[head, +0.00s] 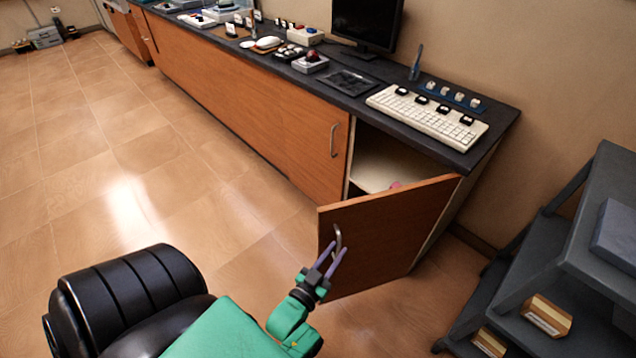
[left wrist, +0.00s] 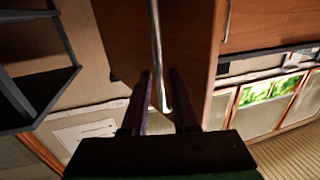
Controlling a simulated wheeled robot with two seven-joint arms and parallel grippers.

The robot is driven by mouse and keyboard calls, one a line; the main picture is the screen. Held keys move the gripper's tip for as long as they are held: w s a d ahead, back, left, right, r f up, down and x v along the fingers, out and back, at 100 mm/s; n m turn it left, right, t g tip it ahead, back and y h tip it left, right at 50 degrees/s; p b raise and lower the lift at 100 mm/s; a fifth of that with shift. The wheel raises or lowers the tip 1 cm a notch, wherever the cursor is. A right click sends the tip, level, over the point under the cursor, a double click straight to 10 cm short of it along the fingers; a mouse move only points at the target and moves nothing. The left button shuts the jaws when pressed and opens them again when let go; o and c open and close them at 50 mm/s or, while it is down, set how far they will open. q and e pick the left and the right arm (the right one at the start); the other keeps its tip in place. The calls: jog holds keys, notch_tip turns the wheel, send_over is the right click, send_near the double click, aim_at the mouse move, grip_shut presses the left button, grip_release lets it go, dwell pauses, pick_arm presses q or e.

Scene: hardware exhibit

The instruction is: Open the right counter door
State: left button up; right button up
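The right counter door (head: 385,232) is a brown wooden panel below the right end of the counter. It stands swung well out, with part of the pale cabinet inside showing. Its metal handle (head: 338,238) is near the door's free edge. My left gripper (head: 330,257) is at this handle, its two purple fingers apart. In the left wrist view the handle (left wrist: 157,45) runs down between the fingertips of the gripper (left wrist: 160,75), with a gap still showing; firm contact cannot be made out. My right gripper is not in view.
The neighbouring closed door (head: 265,120) has its own handle. A keyboard (head: 427,117) and a monitor (head: 367,20) stand on the dark countertop. A dark shelf unit (head: 545,245) stands at the right, near the open door. The tiled floor (head: 130,150) at left is clear.

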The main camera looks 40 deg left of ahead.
pick_arm(q)
jog(key=s+d, duration=0.1)
jog(key=s, duration=1.1)
jog(key=shift+s, duration=0.3)
jog(key=shift+c, duration=0.4)
